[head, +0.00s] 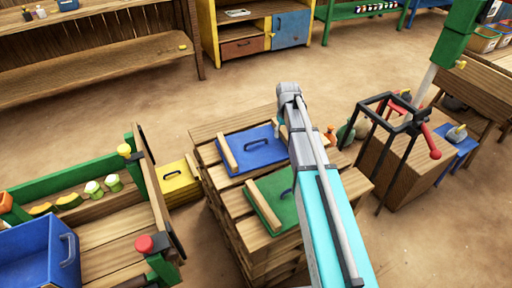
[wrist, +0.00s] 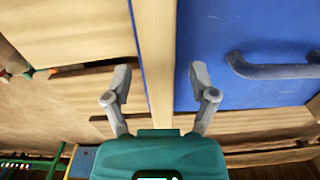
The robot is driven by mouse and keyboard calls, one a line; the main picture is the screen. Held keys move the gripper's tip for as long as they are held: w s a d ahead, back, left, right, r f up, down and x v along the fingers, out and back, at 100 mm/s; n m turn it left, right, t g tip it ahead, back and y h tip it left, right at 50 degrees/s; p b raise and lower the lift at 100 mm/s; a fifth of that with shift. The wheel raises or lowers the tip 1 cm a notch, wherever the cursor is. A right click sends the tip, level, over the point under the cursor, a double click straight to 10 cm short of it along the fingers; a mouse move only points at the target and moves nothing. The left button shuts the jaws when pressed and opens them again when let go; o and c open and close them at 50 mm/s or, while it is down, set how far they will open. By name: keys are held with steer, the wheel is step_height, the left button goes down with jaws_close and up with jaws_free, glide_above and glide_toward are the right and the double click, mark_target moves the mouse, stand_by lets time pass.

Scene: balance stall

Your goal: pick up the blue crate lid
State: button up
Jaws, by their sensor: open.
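The blue crate lid (head: 247,152) lies flat on top of the slatted wooden crates, with a dark handle and a pale wooden batten along its left edge. In the wrist view the blue lid (wrist: 215,25) fills the upper right, its curved handle at the right. The batten (wrist: 155,50) runs up the middle of that view. My gripper (wrist: 160,97) is open, one finger on each side of the batten, the right one over the blue panel. Whether the fingers touch it, I cannot tell. In the head view my arm hides most of the gripper.
A green lid (head: 280,196) lies just in front of the blue one on the crates. A yellow box (head: 178,178) stands to the left. A black frame with a red handle (head: 431,142) stands to the right. Open sandy floor (head: 260,85) lies behind.

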steer(key=shift+c, duration=0.2)
jaws_close()
stand_by(0.3)
steer(key=shift+r, duration=0.15)
step_height(320, 180, up, 2)
steer(key=p, duration=0.2)
steer(key=shift+r+p, duration=0.2)
steer(key=shift+p, duration=0.15)
steer(key=s+a+r+p, duration=0.3)
steer(key=s+r+p, duration=0.7)
steer(key=s, duration=0.3)
steer(key=shift+s+a+r, duration=0.15)
steer(key=shift+s+a, duration=0.15)
steer(key=shift+a, duration=0.1)
stand_by(0.7)
